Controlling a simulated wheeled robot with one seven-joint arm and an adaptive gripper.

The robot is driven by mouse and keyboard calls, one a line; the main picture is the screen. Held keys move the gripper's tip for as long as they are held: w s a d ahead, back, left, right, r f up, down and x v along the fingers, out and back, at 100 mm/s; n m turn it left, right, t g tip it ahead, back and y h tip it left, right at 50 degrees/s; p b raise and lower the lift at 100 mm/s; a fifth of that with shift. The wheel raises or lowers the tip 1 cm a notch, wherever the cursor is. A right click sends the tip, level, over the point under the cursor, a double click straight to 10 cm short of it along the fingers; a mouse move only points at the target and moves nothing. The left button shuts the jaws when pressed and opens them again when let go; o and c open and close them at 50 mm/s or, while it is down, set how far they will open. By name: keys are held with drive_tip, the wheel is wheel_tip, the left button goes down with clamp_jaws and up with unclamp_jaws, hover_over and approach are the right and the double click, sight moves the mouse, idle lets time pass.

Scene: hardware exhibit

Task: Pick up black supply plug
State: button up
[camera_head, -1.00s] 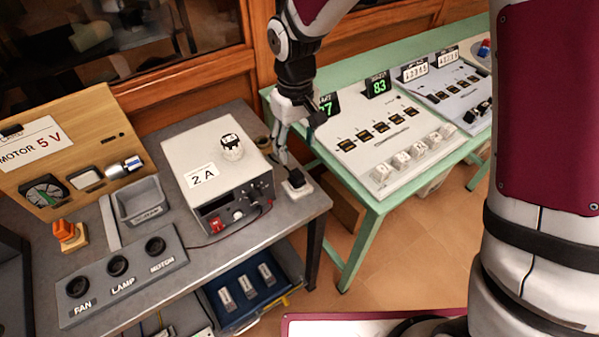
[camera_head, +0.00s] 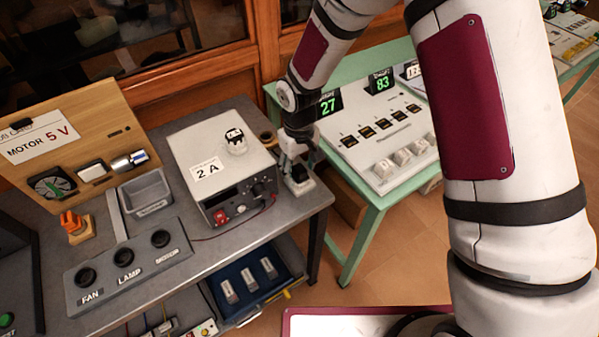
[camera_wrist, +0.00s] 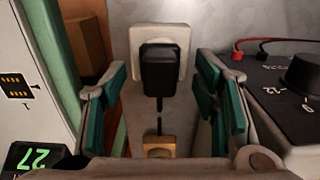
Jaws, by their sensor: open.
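The black supply plug (camera_wrist: 159,76) sits on a pale square base (camera_wrist: 176,30) in the wrist view, with a short dark cord below it. In the head view the plug (camera_head: 299,174) is a small dark shape on its pale base (camera_head: 304,187), at the right end of the grey bench, partly hidden by my gripper. My gripper (camera_wrist: 161,98) is open, with its green-padded fingers on the left and right of the plug. Gaps show between the pads and the plug. The gripper (camera_head: 297,166) also shows right beside the power supply in the head view.
The white-topped power supply (camera_head: 205,142) marked 2 A stands close to the left of my gripper. The green table (camera_head: 350,195) with a switch panel (camera_head: 395,120) is close on the right. A tan block (camera_wrist: 158,146) lies below the plug in the wrist view.

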sight(299, 166)
drive_tip(key=c, duration=1.2)
drive_tip(key=shift+c, duration=0.2)
drive_tip(key=shift+r, duration=0.1)
drive_tip(key=shift+w+r, duration=0.1)
drive_tip(key=shift+r, duration=0.35)
wheel_tip(299, 166, up, 2)
drive_tip(key=shift+r+b, duration=0.2)
drive_tip(key=shift+b, duration=0.1)
drive_tip(key=s+a+r, duration=0.1)
drive_tip(key=s+a, duration=0.1)
drive_tip(key=s, duration=1.4)
drive_tip(key=shift+a+r+b, duration=0.3)
drive_tip(key=shift+a+b, duration=0.05)
